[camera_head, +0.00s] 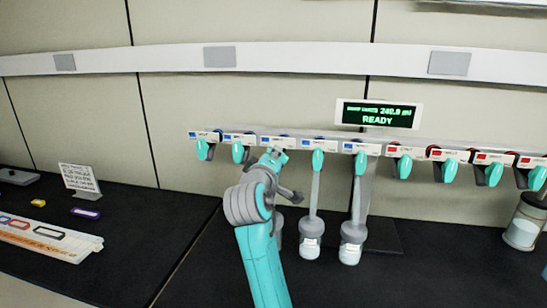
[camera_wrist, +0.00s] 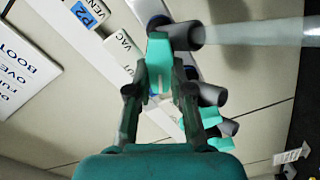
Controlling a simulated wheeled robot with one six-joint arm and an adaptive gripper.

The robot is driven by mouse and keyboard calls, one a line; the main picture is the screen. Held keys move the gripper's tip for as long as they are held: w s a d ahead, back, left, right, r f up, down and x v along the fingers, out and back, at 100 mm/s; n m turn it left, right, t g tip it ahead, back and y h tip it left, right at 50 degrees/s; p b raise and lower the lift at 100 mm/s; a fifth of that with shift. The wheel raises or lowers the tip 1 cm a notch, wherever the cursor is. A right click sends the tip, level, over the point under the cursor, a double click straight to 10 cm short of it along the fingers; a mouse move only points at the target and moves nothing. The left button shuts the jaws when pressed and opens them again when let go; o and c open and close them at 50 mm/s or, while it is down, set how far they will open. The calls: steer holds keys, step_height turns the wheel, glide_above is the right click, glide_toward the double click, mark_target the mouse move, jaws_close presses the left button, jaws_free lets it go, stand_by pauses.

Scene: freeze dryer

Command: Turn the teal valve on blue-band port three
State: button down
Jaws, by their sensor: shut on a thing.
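My gripper (camera_head: 273,158) is at the third blue-band port from the left on the manifold rail (camera_head: 270,143). In the wrist view my gripper (camera_wrist: 161,80) has its fingers on both sides of a teal valve handle (camera_wrist: 159,48) and is shut on it. The handle sits on a dark grey port stub, with a pale tube running off to the right. "VENT" and "VAC" print shows beside it. In the head view my fingers partly hide this valve. The neighbouring blue-band valves (camera_head: 238,152) and (camera_head: 318,159) stand apart from my gripper.
Flasks (camera_head: 310,248) and (camera_head: 351,252) hang from the ports to the right, close to my arm. Red-band ports (camera_head: 451,168) continue right. A display (camera_head: 377,114) reads READY. A sign (camera_head: 80,179) and a labelled strip (camera_head: 45,238) are on the dark bench at left.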

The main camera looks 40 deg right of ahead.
steer(key=shift+f, duration=0.1)
steer(key=c, duration=1)
jaws_free()
steer(key=shift+c, duration=0.2)
steer(key=v, duration=1.2)
